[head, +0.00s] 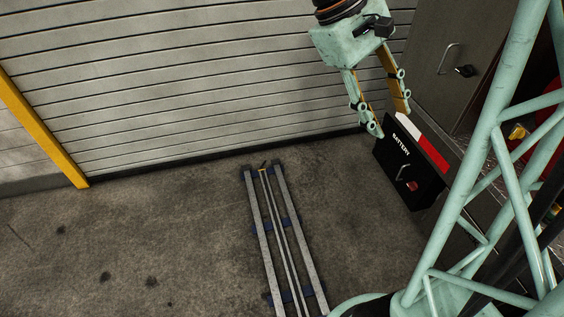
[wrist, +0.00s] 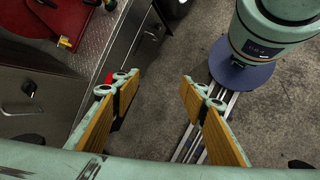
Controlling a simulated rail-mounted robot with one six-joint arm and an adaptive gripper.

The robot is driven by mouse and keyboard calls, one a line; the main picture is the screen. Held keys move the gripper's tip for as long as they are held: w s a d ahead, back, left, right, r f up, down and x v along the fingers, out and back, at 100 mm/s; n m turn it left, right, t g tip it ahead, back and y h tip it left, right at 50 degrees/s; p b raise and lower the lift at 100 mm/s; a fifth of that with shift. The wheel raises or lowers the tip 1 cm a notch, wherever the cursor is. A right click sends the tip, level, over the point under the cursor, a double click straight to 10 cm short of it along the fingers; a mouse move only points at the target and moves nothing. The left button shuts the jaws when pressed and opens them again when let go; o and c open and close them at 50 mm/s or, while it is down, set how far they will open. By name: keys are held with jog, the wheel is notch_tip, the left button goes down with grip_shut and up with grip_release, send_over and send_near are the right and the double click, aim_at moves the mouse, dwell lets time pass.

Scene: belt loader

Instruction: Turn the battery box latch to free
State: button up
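The black battery box (head: 408,172), labelled BATTERY, stands low against the side of the vehicle in the head view. Its front has a silver handle (head: 402,173) and a red latch (head: 411,186). How far the latch is turned is too small to tell. My gripper (head: 391,122) is open and empty, fingers pointing down, near the box's upper left edge in the picture and apart from the latch. In the wrist view my gripper (wrist: 160,88) shows its two fingers spread wide. The box is mostly hidden behind the left finger there.
Grey cabinet doors with a handle (head: 449,58) and a black latch (head: 464,71) are right of my gripper. A red-white striped strip (head: 430,147) edges the box top. Floor rails (head: 270,225) run beside open concrete. A slatted shutter (head: 200,85) stands behind.

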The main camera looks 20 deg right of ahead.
jog(key=w+d+f+n+g+h, duration=0.1)
jog(key=w+d+f+n+h, duration=0.15)
jog(key=w+d+f, duration=0.4)
jog(key=w+d+f+n+g+h+b, duration=0.1)
jog(key=w+d+f+n+g+h, duration=0.15)
jog(key=d+f, duration=0.7)
jog(key=w+d+f+n+h, duration=0.1)
jog(key=w+d+f+h, duration=0.2)
jog(key=w+d+f, duration=0.5)
jog(key=n+t+h, duration=0.5)
jog(key=n, duration=0.4)
send_near(409, 187)
jog(key=a+r, duration=0.2)
jog(key=a, duration=0.3)
jog(key=shift+w+a+f+t+b, duration=0.1)
jog(key=shift+a+f+t+b, duration=0.15)
jog(key=shift+f+b, duration=0.25)
jog(key=shift+d, duration=0.25)
jog(key=shift+s+d+b, duration=0.2)
jog(key=shift+d, duration=2.05)
jog(key=shift+s+d+b, duration=0.2)
jog(key=shift+s+d, duration=0.05)
jog(key=shift+d, duration=2)
jog(key=shift+s+d+b, duration=0.2)
jog(key=shift+d, duration=2)
